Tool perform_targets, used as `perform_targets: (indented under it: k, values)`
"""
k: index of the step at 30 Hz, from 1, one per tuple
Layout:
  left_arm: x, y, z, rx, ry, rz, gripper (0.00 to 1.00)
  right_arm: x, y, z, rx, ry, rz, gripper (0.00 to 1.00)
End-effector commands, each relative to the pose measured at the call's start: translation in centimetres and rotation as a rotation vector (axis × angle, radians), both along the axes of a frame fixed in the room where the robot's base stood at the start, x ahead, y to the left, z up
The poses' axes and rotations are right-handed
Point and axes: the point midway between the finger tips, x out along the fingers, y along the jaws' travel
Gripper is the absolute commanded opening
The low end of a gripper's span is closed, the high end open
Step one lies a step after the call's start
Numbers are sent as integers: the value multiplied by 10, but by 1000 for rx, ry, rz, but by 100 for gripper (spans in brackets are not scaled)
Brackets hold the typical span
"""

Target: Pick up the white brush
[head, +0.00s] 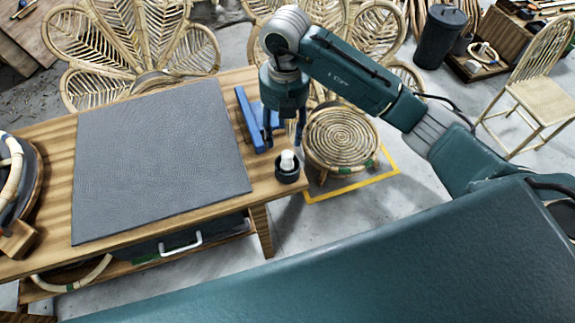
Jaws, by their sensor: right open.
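A small white object (287,158), which I take for the white brush, stands upright in a short black round holder (287,174). The holder is near the right end of the wooden table. My right gripper (284,137) points down just above and behind it. Its two dark fingers are apart, with nothing seen between them. I cannot tell whether a finger touches the white object. My left gripper is not in view.
A grey mat (155,150) covers most of the wooden table (60,215). A round woven rattan stool (341,138) stands on the floor to the right, by a yellow floor line (352,187).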

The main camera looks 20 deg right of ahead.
Motion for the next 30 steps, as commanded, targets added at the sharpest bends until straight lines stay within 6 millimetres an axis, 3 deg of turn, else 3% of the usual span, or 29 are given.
perform_targets:
  k: [3, 9, 14, 24, 30]
  values:
    - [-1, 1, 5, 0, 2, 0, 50, 0, -9, -12, -34, 7, -20, 47]
    - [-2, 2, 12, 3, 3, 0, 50, 0, -9, -43, -32, 7, -17, 47]
    - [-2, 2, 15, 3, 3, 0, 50, 0, -9, -54, -30, 5, -16, 47]
    - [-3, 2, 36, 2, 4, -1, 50, 0, -11, -98, -27, 6, -15, 47]
    - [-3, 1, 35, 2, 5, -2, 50, 1, -11, -105, -28, 3, -14, 47]
